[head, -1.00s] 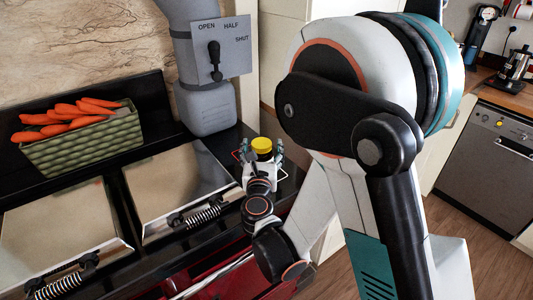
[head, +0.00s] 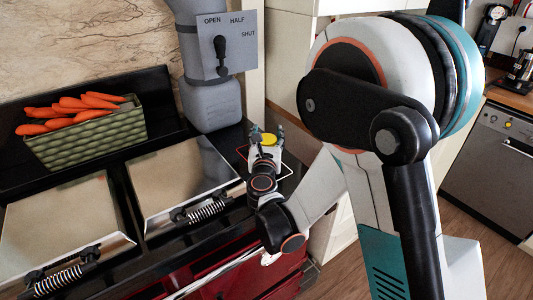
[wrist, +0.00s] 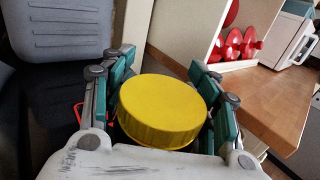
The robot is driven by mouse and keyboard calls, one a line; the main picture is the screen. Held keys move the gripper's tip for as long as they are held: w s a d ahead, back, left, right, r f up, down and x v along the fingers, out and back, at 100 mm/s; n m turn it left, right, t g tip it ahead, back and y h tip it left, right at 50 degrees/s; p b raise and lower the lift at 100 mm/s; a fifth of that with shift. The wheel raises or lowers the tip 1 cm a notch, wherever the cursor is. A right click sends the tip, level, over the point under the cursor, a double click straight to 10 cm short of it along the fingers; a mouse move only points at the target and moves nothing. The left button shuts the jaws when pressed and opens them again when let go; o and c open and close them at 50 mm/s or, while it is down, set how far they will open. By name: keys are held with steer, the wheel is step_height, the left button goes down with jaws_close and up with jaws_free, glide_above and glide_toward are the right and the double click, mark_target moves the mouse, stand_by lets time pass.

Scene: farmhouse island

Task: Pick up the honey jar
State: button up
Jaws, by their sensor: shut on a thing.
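The honey jar (wrist: 163,108) shows its ribbed yellow lid, large between my fingers in the wrist view. In the head view its yellow lid (head: 269,139) shows at the end of my arm, over the right end of the black stove top. My gripper (wrist: 163,85) is shut on the jar, with a teal-padded finger on each side of it. In the head view my gripper (head: 266,142) partly covers the jar. The jar's body is hidden below the lid and behind the gripper.
Two stove lids (head: 184,181) with coiled handles lie left of my gripper. A green crate of carrots (head: 88,138) stands at the back left. A grey flue (head: 213,103) rises behind. In the wrist view a wooden counter (wrist: 270,98) lies to the right.

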steer(key=shift+c, duration=0.6)
steer(key=shift+c, duration=1)
steer(key=shift+r, duration=0.55)
jaws_close()
step_height(320, 180, up, 19)
steer(key=p, duration=0.7)
